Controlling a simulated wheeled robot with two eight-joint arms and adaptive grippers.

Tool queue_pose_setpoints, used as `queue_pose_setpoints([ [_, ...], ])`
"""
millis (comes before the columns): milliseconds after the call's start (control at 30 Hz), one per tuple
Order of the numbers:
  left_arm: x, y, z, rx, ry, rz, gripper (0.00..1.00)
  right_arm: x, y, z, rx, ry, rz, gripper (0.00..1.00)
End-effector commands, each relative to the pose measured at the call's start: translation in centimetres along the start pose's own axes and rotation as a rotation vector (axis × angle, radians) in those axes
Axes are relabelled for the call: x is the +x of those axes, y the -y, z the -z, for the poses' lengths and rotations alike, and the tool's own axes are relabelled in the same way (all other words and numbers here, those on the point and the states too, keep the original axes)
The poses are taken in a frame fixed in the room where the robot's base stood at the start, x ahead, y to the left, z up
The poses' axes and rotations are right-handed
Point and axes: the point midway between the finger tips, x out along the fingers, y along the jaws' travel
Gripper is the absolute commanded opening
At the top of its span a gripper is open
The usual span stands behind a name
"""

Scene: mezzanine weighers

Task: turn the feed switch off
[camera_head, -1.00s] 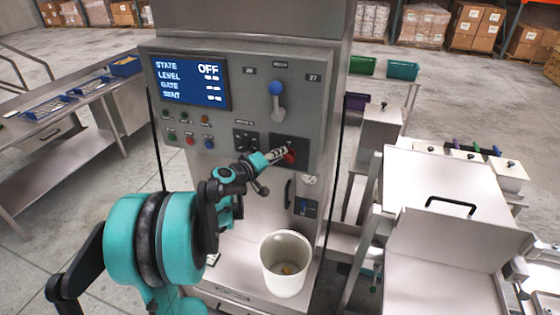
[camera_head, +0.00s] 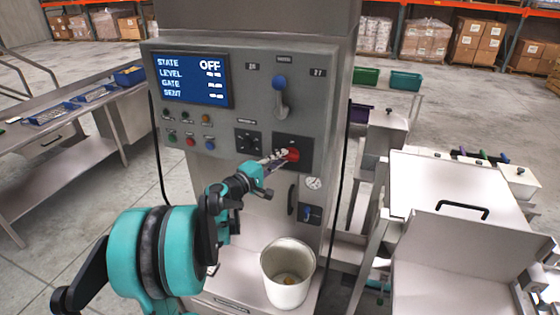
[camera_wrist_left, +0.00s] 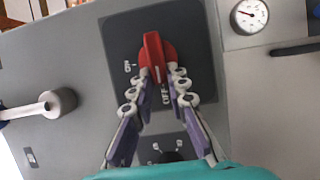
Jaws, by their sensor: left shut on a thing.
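The feed switch is a red rotary knob (camera_head: 292,154) on a dark square plate on the grey cabinet front. In the left wrist view the red knob (camera_wrist_left: 153,50) has its white mark pointing toward the "OFF" label. My left gripper (camera_head: 281,157) reaches it from the lower left. In the left wrist view the left gripper's fingertips (camera_wrist_left: 160,80) sit on both sides of the knob's near end, shut on it. The display (camera_head: 192,78) reads STATE OFF. My right gripper is not in view.
A blue-knobbed lever (camera_head: 280,95) is above the switch, and a black selector (camera_head: 248,141) is to its left. A gauge (camera_head: 313,184) and a vertical handle (camera_head: 291,199) are below. A white bucket (camera_head: 287,290) stands on the ledge below. Steel bins stand at right.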

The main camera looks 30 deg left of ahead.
Motion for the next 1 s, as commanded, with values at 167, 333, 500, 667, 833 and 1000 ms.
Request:
queue_pose_setpoints([
  [167,0.0,0.0,0.0,-0.008,-0.001,-0.003,0.00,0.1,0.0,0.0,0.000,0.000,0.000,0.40],
  [333,0.0,0.0,0.0,-0.007,-0.001,-0.002,0.00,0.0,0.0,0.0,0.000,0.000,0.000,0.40],
  [500,0.0,0.0,0.0,-0.007,0.000,-0.002,0.36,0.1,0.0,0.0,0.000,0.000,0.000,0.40],
  [667,0.0,0.0,0.0,-0.006,0.000,-0.002,0.36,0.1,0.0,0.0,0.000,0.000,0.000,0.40],
  [833,-0.2,0.0,0.0,-0.006,-0.001,-0.002,0.36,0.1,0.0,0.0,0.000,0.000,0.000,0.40],
  [1000,-2.3,0.0,0.1,-0.006,-0.003,-0.002,0.36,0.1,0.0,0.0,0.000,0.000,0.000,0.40],
])
